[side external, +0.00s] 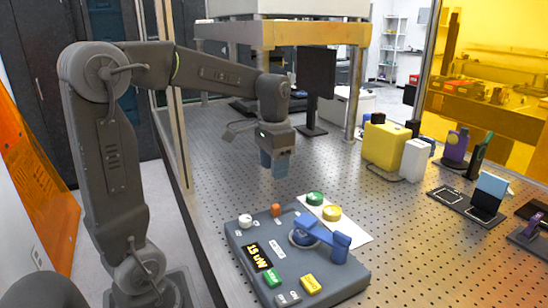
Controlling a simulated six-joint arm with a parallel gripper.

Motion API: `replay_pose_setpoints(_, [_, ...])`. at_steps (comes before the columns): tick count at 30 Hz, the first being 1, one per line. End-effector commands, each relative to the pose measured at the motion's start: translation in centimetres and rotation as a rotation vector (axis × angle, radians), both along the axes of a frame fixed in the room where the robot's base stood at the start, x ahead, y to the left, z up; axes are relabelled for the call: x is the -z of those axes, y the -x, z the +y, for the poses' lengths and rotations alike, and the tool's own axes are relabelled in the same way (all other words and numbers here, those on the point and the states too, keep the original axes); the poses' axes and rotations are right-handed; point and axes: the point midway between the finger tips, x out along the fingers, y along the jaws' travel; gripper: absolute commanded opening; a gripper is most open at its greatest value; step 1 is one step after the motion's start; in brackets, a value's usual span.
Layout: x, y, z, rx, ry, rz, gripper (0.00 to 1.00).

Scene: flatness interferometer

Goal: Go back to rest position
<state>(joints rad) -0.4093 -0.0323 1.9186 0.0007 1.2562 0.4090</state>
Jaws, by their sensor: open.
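My gripper (279,168) hangs from the end of my arm, pointing down over the perforated table (400,222). It is open, with nothing seen between its blue-grey fingers. It is above and behind a dark grey control box (322,285), clear of it. The box carries a lit yellow readout (257,257), a white knob (245,221), an orange knob (276,210), green and yellow buttons, and a blue lever part (322,237). The exact gap between the fingers is too small to make out.
A yellow instrument (386,146), a white block (413,160) and dark optical mounts (465,205) stand at right. A raised platform (285,35) overhangs the back. The table's middle is clear.

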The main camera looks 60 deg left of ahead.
Motion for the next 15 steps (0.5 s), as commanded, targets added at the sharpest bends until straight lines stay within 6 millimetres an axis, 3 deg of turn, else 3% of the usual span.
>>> replay_pose_setpoints(6, [-1.8,0.0,0.0,0.000,0.000,-0.001,0.47])
replay_pose_setpoints(15, [-2.0,0.0,0.0,0.000,0.000,0.000,0.47])
